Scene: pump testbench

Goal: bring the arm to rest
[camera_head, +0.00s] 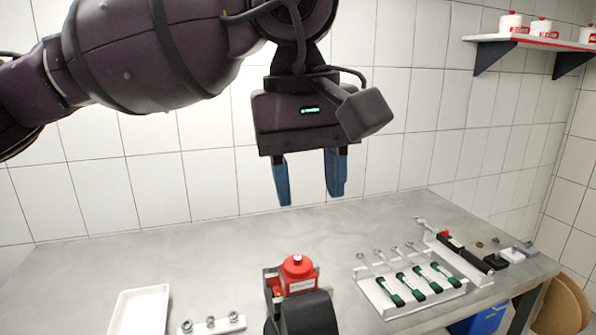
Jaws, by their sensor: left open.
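My left arm comes in from the upper left, and its left gripper (310,176) hangs over the back part of the grey bench. Its two blue fingers point down and stand apart, with nothing between them. The fingertips are in the air, above and behind the red-capped pump (297,277) in the picture. My right gripper is not in view.
The bench (215,259) holds a white tray (139,311) at front left, a strip with several metal fittings (211,326), and a rack of green-handled tools (385,312) at right. A wall shelf (530,41) with red-and-white containers is at upper right. The back left bench is clear.

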